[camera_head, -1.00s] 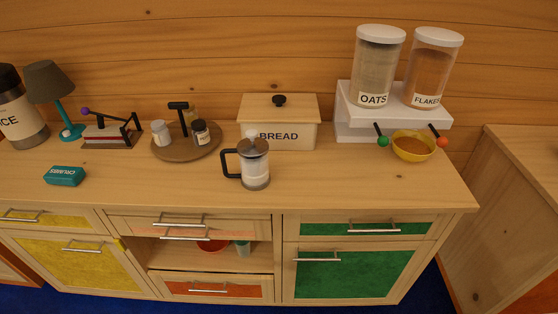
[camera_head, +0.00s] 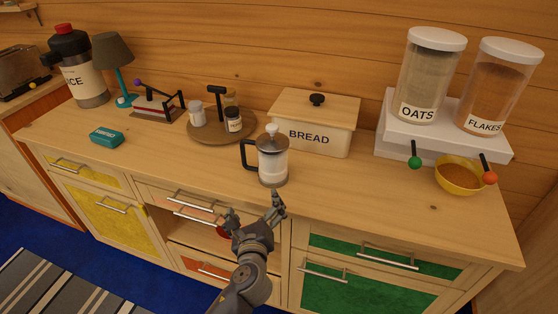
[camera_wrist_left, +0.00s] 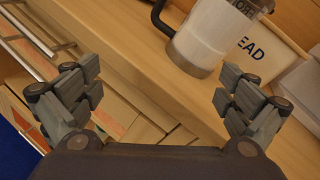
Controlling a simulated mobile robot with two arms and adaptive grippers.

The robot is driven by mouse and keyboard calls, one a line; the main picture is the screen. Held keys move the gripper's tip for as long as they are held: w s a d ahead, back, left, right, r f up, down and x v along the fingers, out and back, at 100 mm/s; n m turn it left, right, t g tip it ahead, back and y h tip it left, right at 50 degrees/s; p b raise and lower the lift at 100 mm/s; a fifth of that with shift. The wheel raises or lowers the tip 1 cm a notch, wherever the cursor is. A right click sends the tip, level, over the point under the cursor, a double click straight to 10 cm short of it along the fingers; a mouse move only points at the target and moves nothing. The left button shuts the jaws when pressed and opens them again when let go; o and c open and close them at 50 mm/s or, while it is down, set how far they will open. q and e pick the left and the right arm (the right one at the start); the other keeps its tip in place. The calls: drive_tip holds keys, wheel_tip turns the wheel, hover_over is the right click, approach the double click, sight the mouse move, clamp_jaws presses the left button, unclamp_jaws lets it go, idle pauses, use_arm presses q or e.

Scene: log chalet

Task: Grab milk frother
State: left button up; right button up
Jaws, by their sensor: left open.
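My left gripper (camera_head: 254,207) is open and empty, in front of and below the frother, near the counter's front edge. In the left wrist view the frother (camera_wrist_left: 203,38) is ahead, above the gap between the spread fingers (camera_wrist_left: 158,98), apart from them. Its top is cut off there. My right gripper is in no view.
The bread box (camera_head: 313,124) is close behind the frother. A round tray (camera_head: 213,137) with jars stands left of it. A yellow bowl (camera_head: 459,177) and a white riser (camera_head: 440,141) with canisters are to the right. Drawer handles line the front.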

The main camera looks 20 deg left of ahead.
sight(270, 172)
use_arm(q)
drive_tip(key=w+d+r+m+t, duration=0.1)
drive_tip(key=m, duration=0.1)
drive_tip(key=w+d+r+m, duration=0.1)
drive_tip(key=r+m, duration=0.1)
drive_tip(key=w+r+m+t+h, duration=0.1)
drive_tip(key=m, duration=0.1)
drive_tip(key=shift+w+d+r+t, duration=0.1)
drive_tip(key=shift+d+r+t, duration=0.2)
drive_tip(key=shift+d, duration=0.1)
drive_tip(key=x, duration=0.4)
drive_tip(key=shift+w+a, duration=0.15)
drive_tip(key=shift+w, duration=0.2)
drive_tip(key=shift+d+x, duration=0.2)
drive_tip(key=shift+x, duration=1.3)
drive_tip(key=shift+d+x, duration=0.15)
drive_tip(key=shift+x, duration=1.35)
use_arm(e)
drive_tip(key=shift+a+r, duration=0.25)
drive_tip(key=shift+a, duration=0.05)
use_arm(q)
drive_tip(key=c, duration=1.7)
drive_tip(key=shift+o, duration=0.2)
